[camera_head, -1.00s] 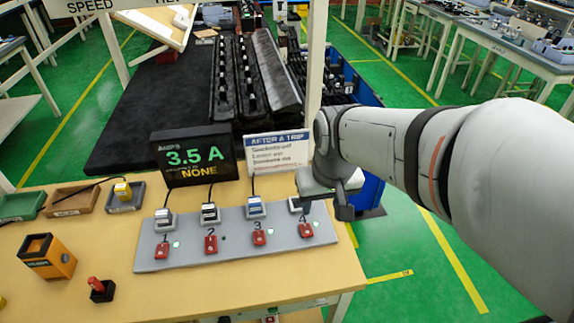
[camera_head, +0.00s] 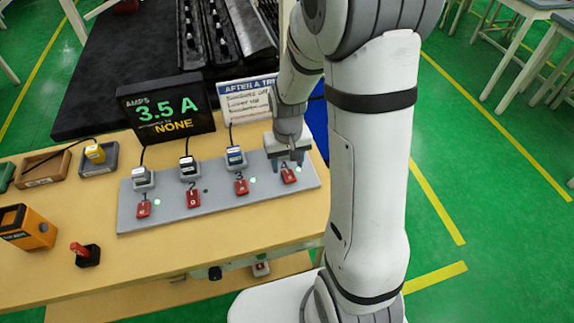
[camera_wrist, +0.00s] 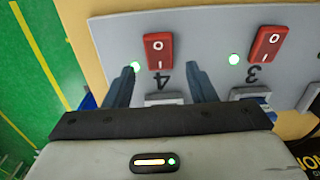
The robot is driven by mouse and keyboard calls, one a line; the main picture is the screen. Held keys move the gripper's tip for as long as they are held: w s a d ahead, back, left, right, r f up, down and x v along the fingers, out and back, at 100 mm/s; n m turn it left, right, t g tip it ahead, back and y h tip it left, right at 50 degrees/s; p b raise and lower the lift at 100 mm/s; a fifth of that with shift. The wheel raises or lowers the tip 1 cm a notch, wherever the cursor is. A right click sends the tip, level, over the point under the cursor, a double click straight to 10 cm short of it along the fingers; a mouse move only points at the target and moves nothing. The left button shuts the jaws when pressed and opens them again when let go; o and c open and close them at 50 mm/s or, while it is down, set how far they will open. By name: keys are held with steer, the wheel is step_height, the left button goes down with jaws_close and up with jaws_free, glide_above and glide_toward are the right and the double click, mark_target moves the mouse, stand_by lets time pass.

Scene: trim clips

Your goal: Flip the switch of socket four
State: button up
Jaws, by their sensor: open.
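Socket four's red rocker switch (camera_head: 289,176) is at the right end of the grey socket strip (camera_head: 222,207). It also shows in the wrist view (camera_wrist: 158,50), marked O and I, beside a lit green lamp (camera_wrist: 135,67). I cannot tell which side is pressed. My gripper (camera_head: 287,164) points down over socket four and hides most of that socket in the head view. In the wrist view my gripper (camera_wrist: 162,68) is open and empty, its fingers on either side of the number 4, with the switch just beyond the tips. I cannot tell whether they touch the strip.
Switch three (camera_wrist: 267,46) is beside switch four, its green lamp lit. Plugs stand in sockets one (camera_head: 143,178), two (camera_head: 189,167) and three (camera_head: 235,158). Socket two's lamp (camera_head: 205,190) looks dark. Behind stand a display (camera_head: 168,110) reading 3.5 A, NONE, and a sign (camera_head: 247,98).

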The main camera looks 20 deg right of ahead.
mark_target(289, 176)
steer(key=shift+f, duration=1.25)
steer(key=shift+c, duration=0.4)
